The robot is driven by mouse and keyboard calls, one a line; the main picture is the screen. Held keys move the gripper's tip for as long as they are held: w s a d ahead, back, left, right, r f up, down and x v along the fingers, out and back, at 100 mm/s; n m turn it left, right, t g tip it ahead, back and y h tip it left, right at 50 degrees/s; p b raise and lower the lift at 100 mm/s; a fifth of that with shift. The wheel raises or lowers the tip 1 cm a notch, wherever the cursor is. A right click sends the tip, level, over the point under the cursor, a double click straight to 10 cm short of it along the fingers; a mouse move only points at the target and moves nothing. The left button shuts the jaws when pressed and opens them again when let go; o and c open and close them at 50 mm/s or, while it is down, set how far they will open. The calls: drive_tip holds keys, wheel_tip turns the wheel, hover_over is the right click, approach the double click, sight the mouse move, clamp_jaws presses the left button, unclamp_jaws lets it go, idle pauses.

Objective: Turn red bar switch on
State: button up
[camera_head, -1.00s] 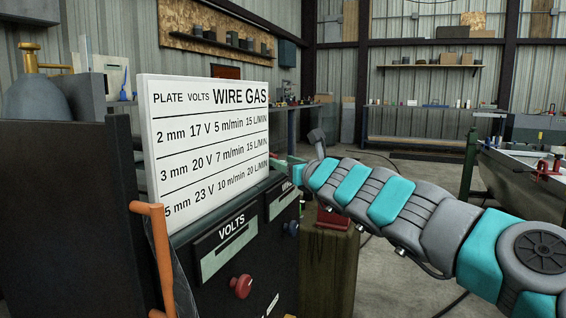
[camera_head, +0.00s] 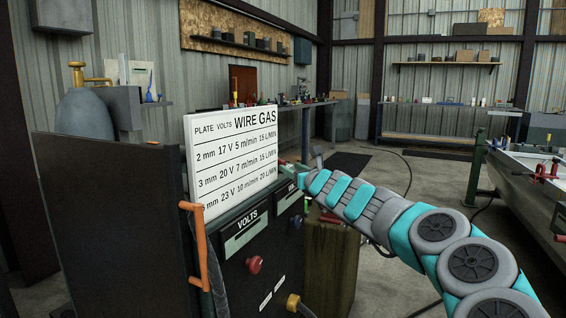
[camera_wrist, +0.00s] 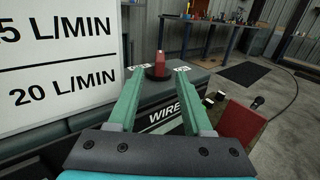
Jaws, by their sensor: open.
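The red bar switch (camera_wrist: 160,64) stands upright on a dark round base on top of the machine in the wrist view. Small white labels lie on both sides of it, too small to read. My gripper (camera_wrist: 158,84) is open, with its two green fingers apart. The switch shows beyond the fingertips, between them in the picture, with nothing held. In the head view my gripper is mostly hidden at the machine's far end, and I cannot make out the switch. The machine (camera_head: 232,275) has a red knob (camera_head: 254,264) below its VOLTS display.
A white settings board (camera_head: 232,155) stands on the machine beside my gripper. An orange handle (camera_head: 200,245) is at the machine's near corner. A wooden block (camera_head: 335,265) stands right of the machine. A metal-topped table (camera_head: 540,190) is at far right. Open floor lies behind.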

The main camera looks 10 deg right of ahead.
sight(284, 164)
drive_tip(key=p+x, duration=0.1)
drive_tip(key=x, duration=0.4)
drive_tip(key=shift+w+p, duration=0.3)
drive_tip(key=shift+x, duration=0.85)
drive_tip(key=shift+a, duration=0.1)
drive_tip(key=shift+c, duration=0.2)
clamp_jaws()
drive_tip(key=shift+f, duration=0.1)
